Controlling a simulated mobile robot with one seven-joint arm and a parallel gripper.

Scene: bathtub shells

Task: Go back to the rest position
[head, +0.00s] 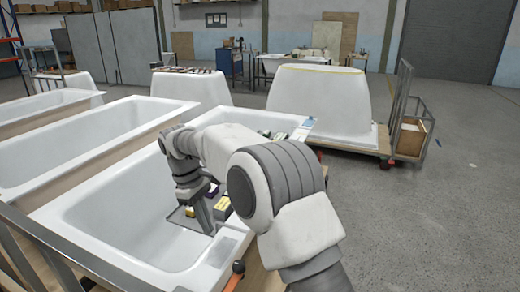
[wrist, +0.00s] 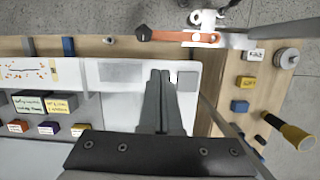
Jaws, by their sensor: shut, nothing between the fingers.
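My gripper (head: 207,228) hangs from my bent arm, pointing down over the near white bathtub shell (head: 110,240). It also shows in the wrist view (wrist: 162,76), with its two dark fingers side by side and nothing between them. In the head view it is close to a yellow block (head: 222,203) at the tub's right end. Whether the fingertips touch anything below cannot be told. My forearm hides part of the tub's right end.
A green labelled box (wrist: 42,104) and small blocks lie left of the fingers. A wooden board (wrist: 225,120) with blocks and a yellow-and-black tool (wrist: 292,132) lies right. More tub shells (head: 85,142) stand behind. Grey floor (head: 450,200) is free at right.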

